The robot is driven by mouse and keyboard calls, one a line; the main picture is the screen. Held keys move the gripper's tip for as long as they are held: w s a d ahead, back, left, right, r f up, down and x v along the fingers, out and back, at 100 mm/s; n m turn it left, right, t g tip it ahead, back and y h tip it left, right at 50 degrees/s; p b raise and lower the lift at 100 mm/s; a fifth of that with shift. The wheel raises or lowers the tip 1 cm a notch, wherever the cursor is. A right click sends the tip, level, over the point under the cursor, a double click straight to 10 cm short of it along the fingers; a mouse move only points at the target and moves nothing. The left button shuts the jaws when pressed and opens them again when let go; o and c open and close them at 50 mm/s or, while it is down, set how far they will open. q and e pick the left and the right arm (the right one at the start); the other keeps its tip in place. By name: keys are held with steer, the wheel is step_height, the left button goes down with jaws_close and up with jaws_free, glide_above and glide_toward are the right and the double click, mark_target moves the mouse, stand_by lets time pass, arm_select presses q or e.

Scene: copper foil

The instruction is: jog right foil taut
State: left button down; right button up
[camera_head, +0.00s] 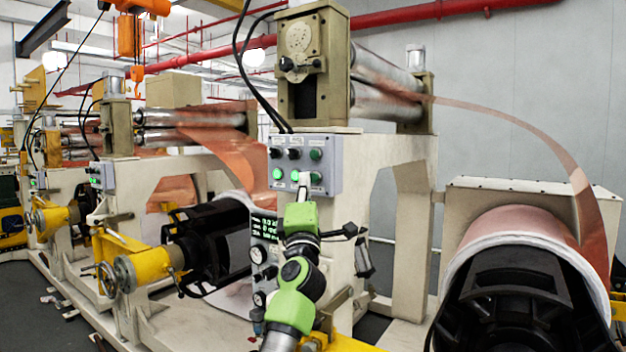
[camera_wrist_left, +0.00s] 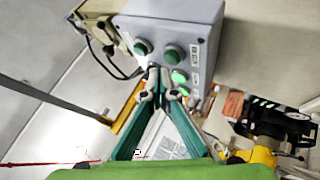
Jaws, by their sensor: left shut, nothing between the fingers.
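The right copper foil (camera_head: 540,140) runs from the rollers (camera_head: 385,88) in a long bowed arc to the copper roll (camera_head: 522,226) at lower right; it is not straight. A grey control box (camera_head: 331,162) stands on the machine front, with black knobs and green buttons; lower-left green ones are lit. It also shows in the left wrist view (camera_wrist_left: 200,22). My left gripper (camera_head: 302,178) is shut and empty, its tips at the box's lower row. In the left wrist view the tips (camera_wrist_left: 161,88) meet just below the box face; whether they touch a button, I cannot tell.
A gauge panel with a small green-text display (camera_head: 264,228) sits below the box, close to my left arm. A black chuck (camera_head: 205,245) and yellow arm stand to the left. A second foil line (camera_head: 205,140) is behind. A grey wall closes the right side.

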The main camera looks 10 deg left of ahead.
arm_select(q)
steer(key=shift+w, duration=0.1)
steer(key=shift+w+d, duration=0.15)
steer(key=shift+w, duration=0.15)
steer(key=shift+w+d+b, duration=0.15)
steer(key=shift+w+b, duration=0.25)
steer(key=shift+b, duration=0.4)
stand_by(0.4)
stand_by(2.2)
steer(key=p, duration=0.1)
steer(key=s+p, duration=0.1)
steer(key=p, duration=0.1)
steer(key=shift+s+a, duration=0.25)
steer(key=shift+s, duration=0.05)
stand_by(0.4)
